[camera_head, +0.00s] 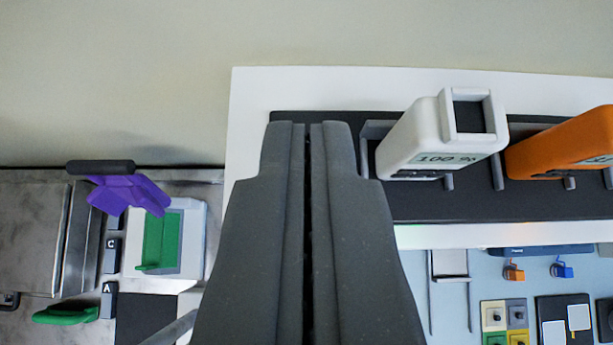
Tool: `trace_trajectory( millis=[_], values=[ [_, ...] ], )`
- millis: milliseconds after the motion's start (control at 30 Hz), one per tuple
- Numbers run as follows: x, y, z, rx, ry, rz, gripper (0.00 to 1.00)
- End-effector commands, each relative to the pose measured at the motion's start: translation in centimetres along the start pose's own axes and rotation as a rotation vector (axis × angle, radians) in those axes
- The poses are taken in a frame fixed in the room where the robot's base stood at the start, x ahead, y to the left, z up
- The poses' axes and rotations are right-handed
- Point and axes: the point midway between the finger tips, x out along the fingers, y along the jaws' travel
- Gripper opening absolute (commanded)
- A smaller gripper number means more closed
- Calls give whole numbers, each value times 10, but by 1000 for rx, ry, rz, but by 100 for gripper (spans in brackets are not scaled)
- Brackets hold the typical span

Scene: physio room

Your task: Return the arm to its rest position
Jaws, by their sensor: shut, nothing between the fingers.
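My gripper (308,128) fills the lower middle of the head camera view, its two dark grey fingers side by side and closed with nothing between them. Its tips lie over the left end of a dark rack strip (440,205) on a white panel. The fingers hide part of that panel and whatever is behind them. The rest of my arm is not clearly visible.
Right of the fingertips, a white device (415,140) reading "100 %" and an orange device (565,145) sit at the rack. A blue-grey board (455,310) with small items is below. Left are a purple object (125,193) and a white-green box (190,235).

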Motion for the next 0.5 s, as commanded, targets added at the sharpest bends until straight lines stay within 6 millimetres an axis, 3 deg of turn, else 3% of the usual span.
trace_trajectory(
  millis=[300, 500],
  values=[
    [-1, 4, 1, 1, 6, -2, 0],
    [-15, 37, 12, -2, 57, -25, 0]
  ],
)
